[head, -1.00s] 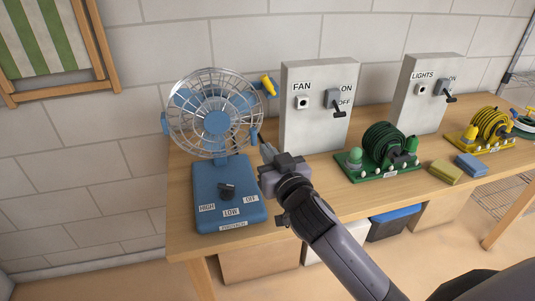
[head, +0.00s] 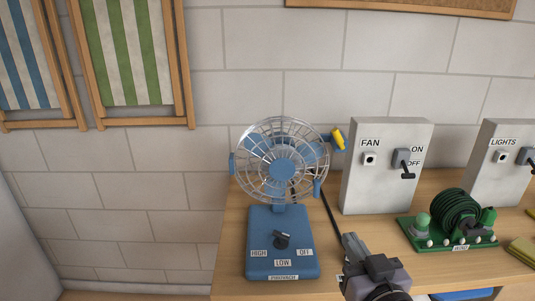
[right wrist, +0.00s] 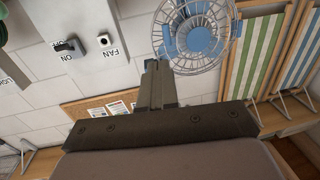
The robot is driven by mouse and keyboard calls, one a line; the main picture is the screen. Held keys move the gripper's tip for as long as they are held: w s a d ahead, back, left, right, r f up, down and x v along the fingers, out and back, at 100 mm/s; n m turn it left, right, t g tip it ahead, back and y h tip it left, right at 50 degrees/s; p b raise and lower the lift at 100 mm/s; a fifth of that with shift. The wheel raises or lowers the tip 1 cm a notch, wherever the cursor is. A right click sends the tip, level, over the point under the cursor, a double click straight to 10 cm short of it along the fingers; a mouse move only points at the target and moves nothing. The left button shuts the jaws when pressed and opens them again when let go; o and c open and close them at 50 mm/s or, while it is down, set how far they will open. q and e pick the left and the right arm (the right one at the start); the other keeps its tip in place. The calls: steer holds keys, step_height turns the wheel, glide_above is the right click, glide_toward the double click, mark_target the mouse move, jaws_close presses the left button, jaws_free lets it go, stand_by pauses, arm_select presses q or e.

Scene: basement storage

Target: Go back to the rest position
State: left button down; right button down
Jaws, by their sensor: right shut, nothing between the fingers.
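My right gripper (head: 350,240) is shut and empty, in front of the table to the right of the blue fan's base. Its closed fingers also show in the right wrist view (right wrist: 154,75), apart from the fan. The blue fan (head: 282,172) stands on the table with a dark knob (head: 281,240) on its base among the labels HIGH, LOW and OFF. My left gripper is in neither view.
The wooden table (head: 232,225) also bears the FAN switch box (head: 385,190) with its lever down, a LIGHTS box (head: 495,185) and a green cable reel (head: 458,215). Folded striped chairs (head: 125,55) hang on the wall at left.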

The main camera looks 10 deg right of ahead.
steer(key=s+f+g, duration=0.2)
steer(key=s+f, duration=0.3)
steer(key=f, duration=0.4)
steer(key=s+a+f+n+g+y, duration=0.1)
steer(key=s+f+g, duration=0.2)
steer(key=f, duration=0.6)
steer(key=s+f+n+g+y, duration=0.1)
steer(key=s+f+g, duration=0.1)
steer(key=s+f, duration=0.5)
step_height(320, 180, down, 3)
steer(key=shift+s+a+r, duration=0.15)
steer(key=shift+a, duration=0.15)
